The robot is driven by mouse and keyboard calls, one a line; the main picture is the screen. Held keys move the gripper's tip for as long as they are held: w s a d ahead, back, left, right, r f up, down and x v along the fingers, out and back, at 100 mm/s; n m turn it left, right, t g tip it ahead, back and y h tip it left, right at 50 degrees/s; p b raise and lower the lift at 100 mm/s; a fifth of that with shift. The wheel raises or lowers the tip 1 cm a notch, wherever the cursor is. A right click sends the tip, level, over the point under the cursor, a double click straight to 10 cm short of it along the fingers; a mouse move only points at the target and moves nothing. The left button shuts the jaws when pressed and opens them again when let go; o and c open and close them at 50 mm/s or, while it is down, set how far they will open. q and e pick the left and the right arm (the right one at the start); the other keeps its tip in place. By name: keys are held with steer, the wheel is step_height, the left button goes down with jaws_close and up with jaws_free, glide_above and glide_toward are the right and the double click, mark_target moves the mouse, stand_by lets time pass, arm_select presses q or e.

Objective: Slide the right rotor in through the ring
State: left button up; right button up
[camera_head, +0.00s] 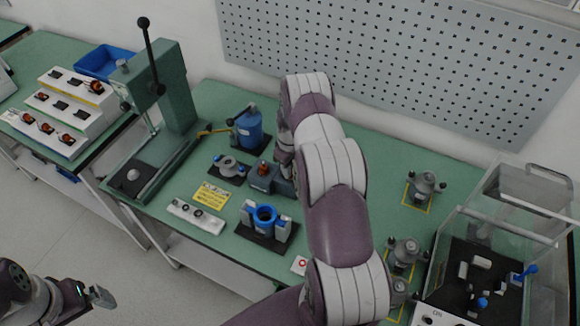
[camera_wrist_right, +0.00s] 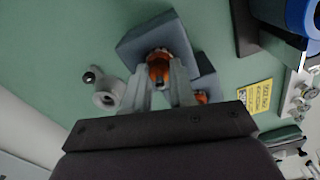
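In the right wrist view, an orange-and-dark rotor (camera_wrist_right: 158,68) stands in a grey-blue block (camera_wrist_right: 135,48). The fingertips of my right gripper (camera_wrist_right: 161,76) are on either side of it; whether they touch it is unclear. A second rotor (camera_wrist_right: 203,97) sits in a neighbouring block (camera_wrist_right: 207,84), partly behind the right finger. In the head view this rotor's block (camera_head: 262,180) shows left of my arm, which hides my right gripper. The blue ring (camera_head: 265,215) stands on a black base in front; it also shows in the wrist view (camera_wrist_right: 303,15). My left gripper (camera_head: 101,296) is at lower left, empty.
A yellow label (camera_head: 212,195) and a white strip (camera_head: 195,217) lie left of the ring. A grey part (camera_wrist_right: 107,95) is beside the block. A clear-walled box (camera_head: 510,205) stands at right.

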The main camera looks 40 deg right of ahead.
stand_by(0.3)
steer(key=shift+r+p, duration=2.6)
steer(key=shift+r, duration=1.7)
